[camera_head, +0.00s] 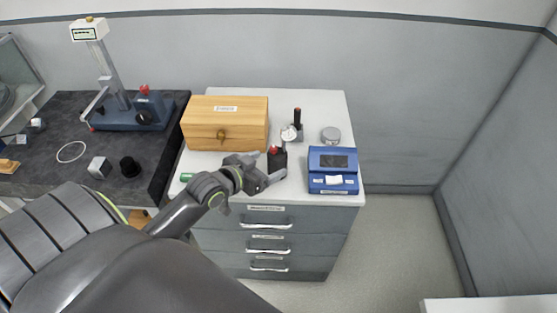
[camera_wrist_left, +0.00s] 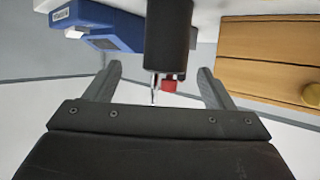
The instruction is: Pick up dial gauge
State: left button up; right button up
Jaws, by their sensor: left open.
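The dial gauge (camera_head: 289,133) shows a small round white face in the head view, on the cabinet top behind a black block with a red knob (camera_head: 277,161). My left gripper (camera_head: 268,167) reaches in from the left at the front of that block, its fingers apart. In the left wrist view the open left gripper (camera_wrist_left: 158,80) has a dark upright body (camera_wrist_left: 168,40) with a thin metal stem and a red part beyond and between its fingers. That view seems inverted, and I cannot tell whether the stem belongs to the gauge. My right gripper is not in view.
A wooden box (camera_head: 225,116) stands to the left and a blue instrument (camera_head: 333,162) to the right. A black-handled post (camera_head: 298,119) and a round metal piece (camera_head: 330,135) stand behind. A dark bench (camera_head: 60,150) with a height stand is farther left.

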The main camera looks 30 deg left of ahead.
aim_at(282, 155)
pick_arm(q)
jog(key=x, duration=0.2)
jog(key=shift+w+f, duration=0.15)
jog(key=shift+w, duration=0.2)
jog(key=shift+a+p+x, duration=0.15)
jog(key=shift+p+x, duration=0.2)
jog(key=shift+x, duration=1)
jog(key=shift+a+p+x, duration=0.2)
jog(key=shift+p+x, duration=0.1)
jog(key=shift+x, duration=1)
jog(key=shift+w, duration=0.1)
jog(key=c, duration=1.3)
jog(key=shift+c, duration=0.5)
